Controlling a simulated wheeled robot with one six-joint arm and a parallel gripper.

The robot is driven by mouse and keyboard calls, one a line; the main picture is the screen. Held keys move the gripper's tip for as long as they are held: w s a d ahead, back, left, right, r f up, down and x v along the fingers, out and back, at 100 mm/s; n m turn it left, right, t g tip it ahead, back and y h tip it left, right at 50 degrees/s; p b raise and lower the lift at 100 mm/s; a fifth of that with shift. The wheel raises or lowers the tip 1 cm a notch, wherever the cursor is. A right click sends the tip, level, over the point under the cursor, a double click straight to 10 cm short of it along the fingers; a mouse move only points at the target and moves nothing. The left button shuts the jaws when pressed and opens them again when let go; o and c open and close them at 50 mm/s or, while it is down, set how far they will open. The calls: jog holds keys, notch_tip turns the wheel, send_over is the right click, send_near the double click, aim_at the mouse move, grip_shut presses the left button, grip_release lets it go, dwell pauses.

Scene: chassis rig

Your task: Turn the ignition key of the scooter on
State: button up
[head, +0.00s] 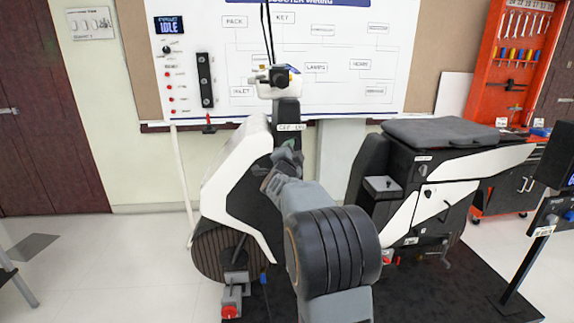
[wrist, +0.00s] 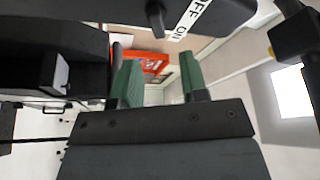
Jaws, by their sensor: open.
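The scooter (head: 236,165) stands in front of me with its white front shield and black steering column. A white OFF/ON label (head: 290,127) is on the column below the handlebar. In the wrist view, the label (wrist: 190,18) is tilted at the top, and a small black key-like knob (wrist: 156,18) sticks out beside it. The knob's turn position is not clear. My gripper (wrist: 158,62) has two green fingers spread apart with nothing between them. The knob appears beyond the fingertips, apart from them. In the head view, my gripper (head: 286,158) is just below the label; the key cannot be made out there.
The handlebar (head: 278,80) is above my gripper. The seat (head: 440,132) and rear body are to the right. A wiring board (head: 330,50) is on the wall behind. A stand with a screen (head: 548,215) is at the far right. The floor at left is mostly clear.

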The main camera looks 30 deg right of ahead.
jog(key=v, duration=0.7)
jog(key=shift+s+a, duration=0.15)
dwell(0.3)
